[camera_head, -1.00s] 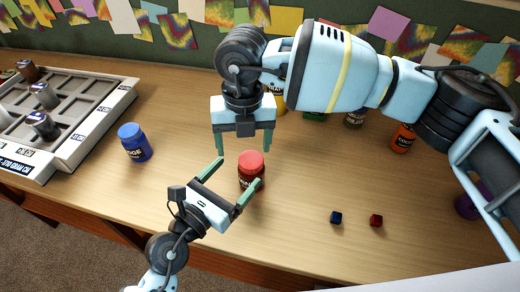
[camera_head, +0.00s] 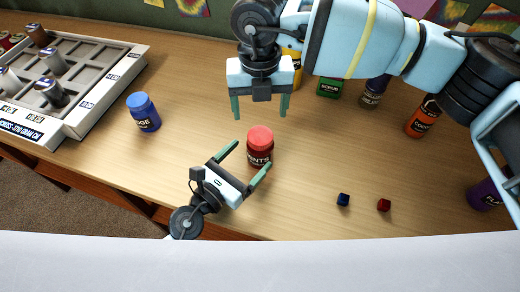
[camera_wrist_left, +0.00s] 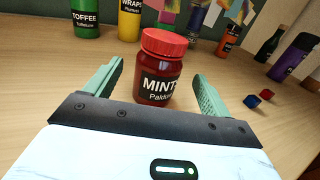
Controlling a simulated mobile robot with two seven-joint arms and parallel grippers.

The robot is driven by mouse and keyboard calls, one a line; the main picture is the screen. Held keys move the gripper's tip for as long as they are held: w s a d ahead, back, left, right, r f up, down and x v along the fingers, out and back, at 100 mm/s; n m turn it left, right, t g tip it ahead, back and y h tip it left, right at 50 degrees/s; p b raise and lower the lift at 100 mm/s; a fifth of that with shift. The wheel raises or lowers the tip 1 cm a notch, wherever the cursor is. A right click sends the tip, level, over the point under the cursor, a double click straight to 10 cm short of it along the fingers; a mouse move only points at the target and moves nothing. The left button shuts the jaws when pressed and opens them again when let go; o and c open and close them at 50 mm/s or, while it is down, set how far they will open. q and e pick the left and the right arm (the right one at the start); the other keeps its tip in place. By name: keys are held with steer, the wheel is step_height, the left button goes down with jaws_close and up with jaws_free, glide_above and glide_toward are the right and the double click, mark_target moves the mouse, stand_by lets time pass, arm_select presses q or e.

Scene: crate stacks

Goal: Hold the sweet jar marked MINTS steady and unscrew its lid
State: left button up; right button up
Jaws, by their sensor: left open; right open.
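The MINTS jar (camera_head: 260,155) is dark red with a lighter red lid (camera_head: 260,137) on top, and stands upright on the table. In the left wrist view the jar (camera_wrist_left: 155,88) shows its MINTS label, with its lid (camera_wrist_left: 164,42) on. My left gripper (camera_head: 247,162) is open, with its fingers reaching towards the jar from the lower left. In the left wrist view the jar stands at the finger ends, between them, with visible room at the sides. My right gripper (camera_head: 260,112) is open and empty, pointing down behind and above the jar.
A blue jar (camera_head: 143,112) stands to the left, before a grey compartment tray (camera_head: 125,68). A blue cube (camera_head: 343,199) and a red cube (camera_head: 384,205) lie to the right. An orange jar (camera_head: 422,118), a green jar (camera_head: 328,88) and a purple jar (camera_head: 484,195) stand around.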

mark_target(260, 136)
arm_select(q)
steer(key=shift+f, duration=0.9)
arm_select(e)
steer(key=shift+d, duration=0.1)
arm_select(q)
steer(key=shift+w+d+f, duration=0.15)
steer(key=shift+w, duration=0.05)
steer(key=shift+x, duration=3.55)
steer(key=c, duration=1.8)
jaws_close()
arm_select(e)
steer(key=m, duration=0.9)
steer(key=shift+f, duration=4)
